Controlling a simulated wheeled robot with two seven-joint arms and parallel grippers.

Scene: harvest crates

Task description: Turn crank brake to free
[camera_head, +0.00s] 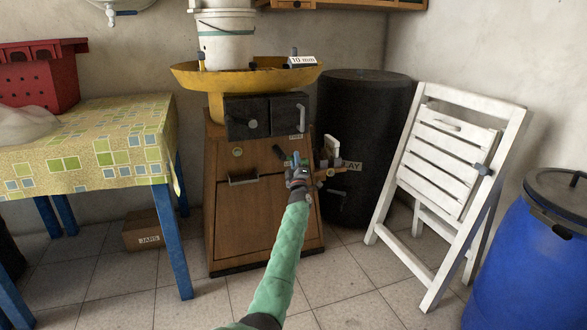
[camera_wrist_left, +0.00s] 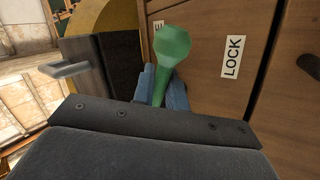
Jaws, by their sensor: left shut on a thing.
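The crank brake is a green lever with a faceted knob (camera_wrist_left: 172,46) on a brown wooden panel in the left wrist view. Its stem runs down between my blue fingertips. A LOCK label (camera_wrist_left: 232,56) is right of the knob. A partly hidden label ending in E (camera_wrist_left: 158,25) is just left of the knob, closer to it than LOCK. My left gripper (camera_head: 296,160) is shut on the lever, in front of the wooden cabinet (camera_head: 230,215) in the head view. There the gripper hides most of the lever. My right gripper is not in view.
A dark box (camera_head: 262,113) with a handle sits above the gripper, under a yellow basin (camera_head: 190,77). A black barrel (camera_head: 345,105) and white folding chair (camera_head: 420,190) stand right. A covered table (camera_head: 100,120) is left. Floor in front is open.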

